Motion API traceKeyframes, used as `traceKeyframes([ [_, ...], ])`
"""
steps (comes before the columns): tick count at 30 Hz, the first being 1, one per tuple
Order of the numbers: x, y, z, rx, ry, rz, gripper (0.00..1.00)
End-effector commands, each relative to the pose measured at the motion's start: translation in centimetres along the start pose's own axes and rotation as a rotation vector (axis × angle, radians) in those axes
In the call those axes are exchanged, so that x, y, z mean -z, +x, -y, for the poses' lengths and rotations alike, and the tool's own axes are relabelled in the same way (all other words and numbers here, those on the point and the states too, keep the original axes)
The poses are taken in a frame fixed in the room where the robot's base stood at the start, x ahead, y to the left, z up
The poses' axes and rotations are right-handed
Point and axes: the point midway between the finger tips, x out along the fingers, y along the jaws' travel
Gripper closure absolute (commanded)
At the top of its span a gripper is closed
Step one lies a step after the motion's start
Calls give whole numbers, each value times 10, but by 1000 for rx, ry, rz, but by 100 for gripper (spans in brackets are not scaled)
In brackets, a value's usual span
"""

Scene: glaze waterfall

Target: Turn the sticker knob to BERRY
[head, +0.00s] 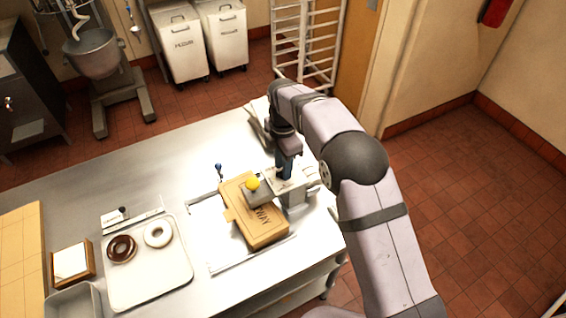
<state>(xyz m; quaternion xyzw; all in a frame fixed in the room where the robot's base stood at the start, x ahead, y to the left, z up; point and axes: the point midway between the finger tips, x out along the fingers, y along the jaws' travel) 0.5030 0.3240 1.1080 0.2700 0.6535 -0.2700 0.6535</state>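A grey sticker machine (296,192) stands at the right end of the steel table. Its plate reaches left over a tan cardboard box (262,226) with dark lettering that ends in "WAY". A round yellow piece (252,183) sits on that plate, above the box. My gripper (284,172) points down at the top of the machine, close to it or touching it. The arm and gripper cover that area, so I cannot make out the sticker knob or its setting. The fingers are too small and dark to show whether they are open or shut.
A small blue-topped lever (218,167) stands behind the box. At the left, a white tray (150,283) holds a chocolate donut (122,248) and a white-glazed donut (158,234). A wooden holder with paper (72,262) is beside it. The table's back-left area is clear.

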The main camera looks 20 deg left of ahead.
Motion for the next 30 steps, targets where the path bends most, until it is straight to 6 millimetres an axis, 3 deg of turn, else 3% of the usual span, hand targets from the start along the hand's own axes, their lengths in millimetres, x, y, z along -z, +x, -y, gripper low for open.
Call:
traceKeyframes([
  [9, 0, 4, 0, 0, 0, 0, 71],
  [13, 0, 3, 0, 0, 0, 0, 100],
  [30, 0, 4, 0, 1, 102, 0, 100],
])
